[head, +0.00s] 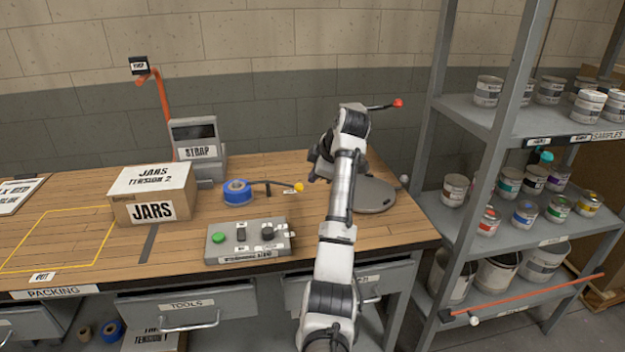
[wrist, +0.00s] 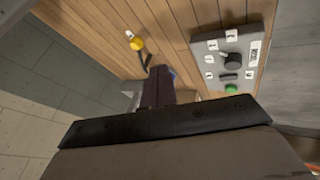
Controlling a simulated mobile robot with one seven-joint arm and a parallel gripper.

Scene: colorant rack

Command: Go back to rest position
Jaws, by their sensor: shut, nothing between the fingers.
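My gripper (head: 315,174) is above the workbench (head: 290,172), at the end of my raised arm, between the yellow-knobbed lever (head: 298,187) and the round grey plate (head: 376,197). My arm partly hides it in the head view. In the wrist view the fingers (wrist: 155,90) are together and hold nothing. The yellow knob also shows in the wrist view (wrist: 138,44), beyond the fingers, apart from them.
A grey control box (head: 247,241) stands at the bench front; blue tape (head: 237,191), a JARS box (head: 152,195) and the STRAP machine (head: 198,152) are left. A red-tipped lever (head: 397,103) is behind my arm. A metal shelf (head: 470,225) with paint cans stands right.

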